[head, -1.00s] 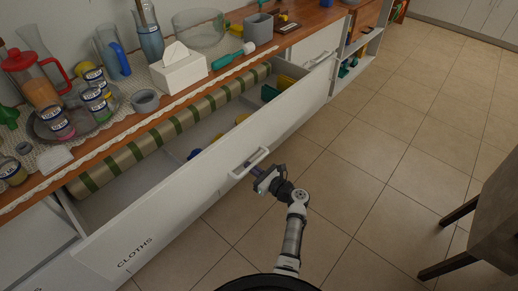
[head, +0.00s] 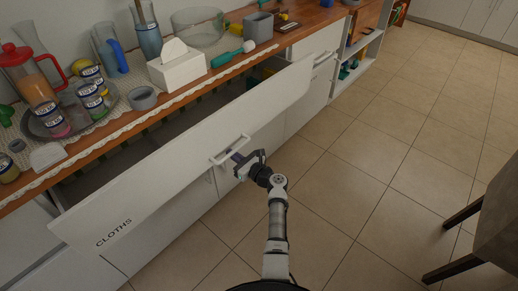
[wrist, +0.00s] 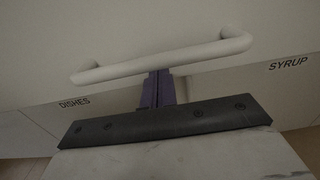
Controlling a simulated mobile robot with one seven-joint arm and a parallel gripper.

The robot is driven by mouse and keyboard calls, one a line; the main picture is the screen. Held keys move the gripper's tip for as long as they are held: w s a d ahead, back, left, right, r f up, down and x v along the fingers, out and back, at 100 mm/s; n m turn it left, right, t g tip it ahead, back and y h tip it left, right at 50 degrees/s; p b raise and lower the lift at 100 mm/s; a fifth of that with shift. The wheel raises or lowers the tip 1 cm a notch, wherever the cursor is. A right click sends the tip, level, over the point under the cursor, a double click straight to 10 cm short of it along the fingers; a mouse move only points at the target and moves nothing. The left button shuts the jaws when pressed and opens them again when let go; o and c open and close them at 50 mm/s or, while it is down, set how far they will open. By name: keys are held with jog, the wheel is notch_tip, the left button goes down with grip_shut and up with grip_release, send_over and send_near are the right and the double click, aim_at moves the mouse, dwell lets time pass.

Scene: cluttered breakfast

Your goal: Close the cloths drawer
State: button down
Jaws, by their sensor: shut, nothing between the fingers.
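The cloths drawer (head: 150,190) is partly open, its white front labelled CLOTHS standing out from the cabinet below the wooden counter. A dark gap shows behind the front, and most of the inside is hidden. The drawer's bar handle (head: 231,152) is at the middle of the front; it also shows in the wrist view (wrist: 165,58). My gripper (head: 238,158) is at the handle with its fingers shut and empty. In the wrist view the purple fingers (wrist: 158,90) point at the front just under the handle bar; whether they touch is unclear.
The counter (head: 135,118) carries a tissue box (head: 178,70), a red-lidded jug (head: 35,80), a tray of cans and a glass bowl. The labels DISHES (wrist: 74,104) and SYRUP (wrist: 288,63) show in the wrist view. A dark chair (head: 490,220) stands right; the tiled floor between is clear.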

jog(key=shift+b+x, duration=2.25)
jog(key=shift+x, duration=2.4)
jog(key=shift+a, duration=0.15)
jog(key=shift+b+x, duration=0.95)
jog(key=shift+x, duration=0.45)
jog(key=p+v, duration=0.3)
jog(key=v, duration=0.1)
jog(key=shift+r, duration=0.15)
jog(key=shift+p+v, duration=1.45)
jog(key=shift+v, duration=1.1)
